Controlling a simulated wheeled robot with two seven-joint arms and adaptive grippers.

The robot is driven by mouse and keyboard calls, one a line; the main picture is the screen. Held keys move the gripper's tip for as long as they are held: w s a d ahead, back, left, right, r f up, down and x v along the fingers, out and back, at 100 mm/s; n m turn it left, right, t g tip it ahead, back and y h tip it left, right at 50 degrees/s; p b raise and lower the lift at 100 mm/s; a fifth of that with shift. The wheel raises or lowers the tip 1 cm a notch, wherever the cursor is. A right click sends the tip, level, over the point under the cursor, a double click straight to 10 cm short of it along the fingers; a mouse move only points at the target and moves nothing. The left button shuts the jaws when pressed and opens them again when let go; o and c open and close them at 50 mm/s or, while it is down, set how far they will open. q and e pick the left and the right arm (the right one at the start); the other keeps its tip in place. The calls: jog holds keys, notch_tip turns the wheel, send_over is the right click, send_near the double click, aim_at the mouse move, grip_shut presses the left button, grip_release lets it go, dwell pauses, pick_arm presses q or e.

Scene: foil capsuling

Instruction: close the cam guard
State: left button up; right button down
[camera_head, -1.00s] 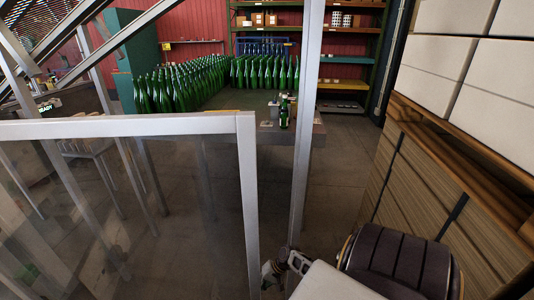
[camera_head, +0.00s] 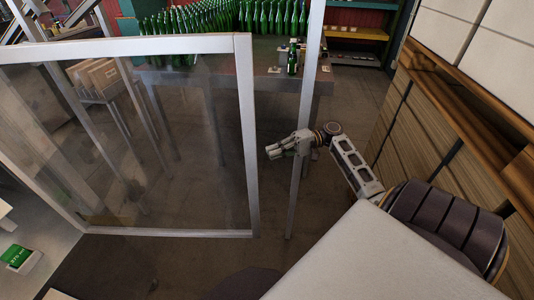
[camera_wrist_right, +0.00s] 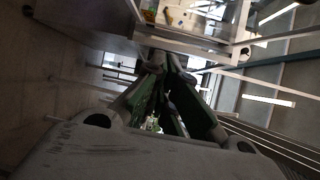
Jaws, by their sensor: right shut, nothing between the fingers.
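The cam guard (camera_head: 245,140) is a clear panel in a pale metal frame. It fills the left half of the head view, and its upright right edge stands apart from the grey post (camera_head: 308,110) with an open gap between. My right gripper (camera_head: 272,151) is shut and empty. It points left across the post, just right of the guard's edge in the picture; I cannot tell whether they touch. In the right wrist view its dark fingers (camera_wrist_right: 163,75) show close together, with blurred metal framing beyond. My left gripper is not in view.
A table (camera_head: 200,77) with many green bottles stands behind the guard. A green-screened device (camera_head: 18,257) sits at lower left.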

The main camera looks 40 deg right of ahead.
jog(key=shift+s+r+n+g+y, duration=0.5)
jog(key=shift+s+r+n+y, duration=0.45)
jog(key=shift+s+r, duration=1.75)
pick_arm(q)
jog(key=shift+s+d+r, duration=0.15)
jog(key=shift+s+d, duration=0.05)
pick_arm(e)
jog(key=a, duration=1.1)
jog(key=shift+w+a+r, duration=0.2)
jog(key=shift+r, duration=0.25)
